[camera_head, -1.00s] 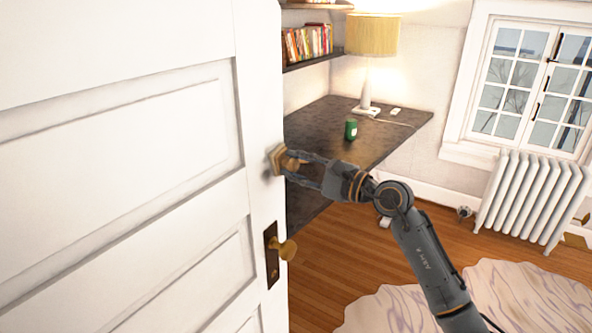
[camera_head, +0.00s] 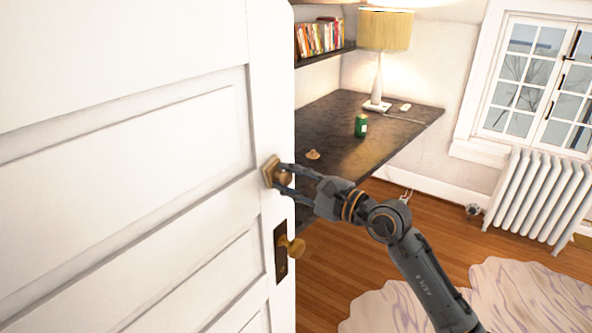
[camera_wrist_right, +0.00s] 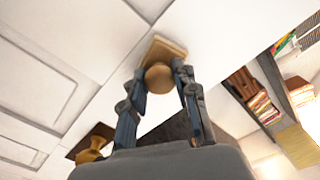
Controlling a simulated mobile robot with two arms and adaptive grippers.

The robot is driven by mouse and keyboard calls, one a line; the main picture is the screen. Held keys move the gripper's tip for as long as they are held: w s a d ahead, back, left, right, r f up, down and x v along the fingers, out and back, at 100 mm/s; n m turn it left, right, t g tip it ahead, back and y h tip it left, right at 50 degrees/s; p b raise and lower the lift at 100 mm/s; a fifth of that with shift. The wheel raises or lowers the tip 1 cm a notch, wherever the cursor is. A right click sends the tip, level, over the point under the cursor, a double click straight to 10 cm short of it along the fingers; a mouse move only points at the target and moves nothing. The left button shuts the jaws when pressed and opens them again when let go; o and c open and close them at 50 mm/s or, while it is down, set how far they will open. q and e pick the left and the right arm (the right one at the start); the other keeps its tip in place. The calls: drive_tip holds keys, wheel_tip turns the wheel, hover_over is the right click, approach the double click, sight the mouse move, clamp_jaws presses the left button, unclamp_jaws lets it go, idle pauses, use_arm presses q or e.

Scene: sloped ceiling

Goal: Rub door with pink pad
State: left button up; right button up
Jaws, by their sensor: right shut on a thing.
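The white panelled door (camera_head: 120,150) fills the left of the head view. It also shows on the left of the wrist view (camera_wrist_right: 60,70). The pad (camera_head: 269,172) looks tan-brown rather than pink and has a round knob handle. It lies against the door near its edge, above the brass doorknob (camera_head: 297,247). My right gripper (camera_head: 284,180) is shut on the pad's knob. In the wrist view the pad (camera_wrist_right: 163,48) is beyond the fingertips, with the knob between them; whether its whole face touches the door is hard to tell. My left gripper is out of view.
A dark desk (camera_head: 340,110) behind the door holds a lamp (camera_head: 380,60), a green can (camera_head: 361,126) and a small tan object (camera_head: 313,155). A radiator (camera_head: 538,195) stands under the window. A pale rug (camera_head: 530,295) lies on the wooden floor.

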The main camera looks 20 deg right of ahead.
drive_tip(key=shift+s+a, duration=0.45)
drive_tip(key=shift+a, duration=0.15)
drive_tip(key=shift+d+r+p, duration=0.1)
drive_tip(key=shift+r+p, duration=0.85)
drive_tip(key=shift+r, duration=0.1)
drive_tip(key=shift+w+d+f+b, duration=0.15)
drive_tip(key=shift+w+d+b, duration=0.3)
drive_tip(key=shift+b, duration=0.4)
drive_tip(key=shift+w+d+f+b, duration=0.1)
drive_tip(key=shift+w+d+b, duration=0.35)
drive_tip(key=shift+d+b, duration=0.25)
drive_tip(key=w+d+b, duration=0.2)
drive_tip(key=d+b, duration=0.1)
drive_tip(key=shift+w+d+b, duration=0.4)
drive_tip(key=shift+b, duration=0.15)
drive_tip(key=shift+r, duration=0.2)
